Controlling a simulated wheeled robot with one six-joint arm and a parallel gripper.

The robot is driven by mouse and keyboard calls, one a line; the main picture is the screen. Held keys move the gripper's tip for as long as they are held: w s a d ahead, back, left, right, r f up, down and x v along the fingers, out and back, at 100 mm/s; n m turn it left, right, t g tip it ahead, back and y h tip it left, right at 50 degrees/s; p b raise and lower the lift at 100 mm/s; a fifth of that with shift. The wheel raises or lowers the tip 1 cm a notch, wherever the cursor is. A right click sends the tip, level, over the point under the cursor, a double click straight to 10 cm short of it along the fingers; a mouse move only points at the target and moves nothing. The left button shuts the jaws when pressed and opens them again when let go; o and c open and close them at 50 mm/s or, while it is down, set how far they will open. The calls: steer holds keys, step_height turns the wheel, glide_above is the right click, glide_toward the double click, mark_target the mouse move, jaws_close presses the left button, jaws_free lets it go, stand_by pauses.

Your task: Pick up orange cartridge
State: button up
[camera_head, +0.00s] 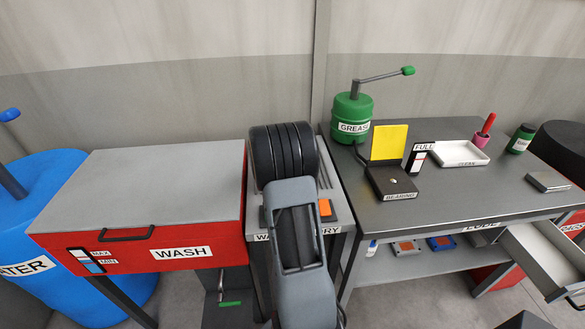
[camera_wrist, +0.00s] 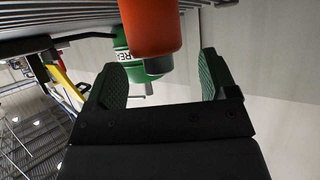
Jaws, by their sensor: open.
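The orange cartridge (camera_wrist: 152,25) shows at the top of the wrist view, with a grey tip pointing down in the picture. My gripper (camera_wrist: 160,72) is open there, its two green-padded fingers apart. The cartridge's tip end appears in the gap between the fingers, with space visible on both sides. Whether it lies between the pads or beyond them is hard to tell. In the head view, my arm hides the gripper. An orange patch (camera_head: 325,208) shows beside my arm on the grey rack; I cannot tell whether it is the cartridge.
A red WASH box (camera_head: 150,215) with a grey lid stands left of my arm. On the grey table (camera_head: 460,195) to the right are a green GREASE can (camera_head: 351,112), a BEARING box (camera_head: 391,183) and a white tray (camera_head: 455,154). An open drawer (camera_head: 545,258) juts out at right.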

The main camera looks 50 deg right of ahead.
steer(key=shift+x, duration=0.8)
steer(key=c, duration=1)
